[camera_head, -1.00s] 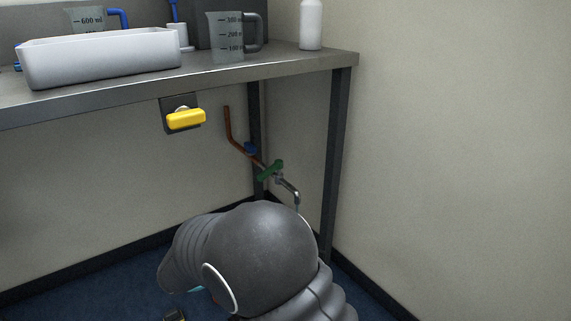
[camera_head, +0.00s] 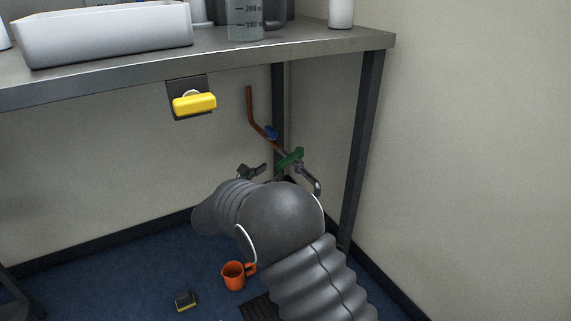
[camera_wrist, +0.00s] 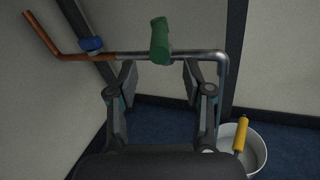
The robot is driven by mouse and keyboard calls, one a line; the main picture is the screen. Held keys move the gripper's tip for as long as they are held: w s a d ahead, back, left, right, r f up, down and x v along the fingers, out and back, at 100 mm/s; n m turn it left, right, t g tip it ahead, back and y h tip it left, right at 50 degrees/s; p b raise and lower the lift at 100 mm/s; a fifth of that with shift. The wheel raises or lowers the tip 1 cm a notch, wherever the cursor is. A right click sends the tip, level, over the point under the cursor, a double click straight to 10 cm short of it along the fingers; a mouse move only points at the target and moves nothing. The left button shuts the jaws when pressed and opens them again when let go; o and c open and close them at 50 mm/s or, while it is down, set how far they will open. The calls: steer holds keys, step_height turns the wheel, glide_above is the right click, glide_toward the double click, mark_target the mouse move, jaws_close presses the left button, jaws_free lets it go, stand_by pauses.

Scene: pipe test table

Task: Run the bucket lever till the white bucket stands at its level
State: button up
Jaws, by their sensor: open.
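A green lever (camera_head: 290,158) sits on a thin metal pipe under the bench; the wrist view also shows the lever (camera_wrist: 160,42), lying across the pipe. The pipe's spout (camera_wrist: 221,85) bends down towards a white bucket (camera_wrist: 224,157) on the floor at lower right. The bucket has a yellow hand grip. Its inside shows only in part, and I cannot make out a level. In the head view my arm hides the bucket. My gripper (camera_wrist: 160,82) is open and empty, fingers apart, just short of the pipe with the lever between and beyond them.
A blue fitting (camera_head: 271,132) is on the copper pipe. The bench leg (camera_head: 361,150) stands right of the lever. An orange mug (camera_head: 233,276) and a small dark block (camera_head: 185,300) are on the floor. A white basin (camera_head: 105,38) stands on the bench.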

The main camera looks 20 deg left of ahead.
mark_target(285, 163)
steer(key=x, duration=0.8)
steer(key=shift+w, duration=0.1)
steer(key=shift+c, duration=0.3)
jaws_close()
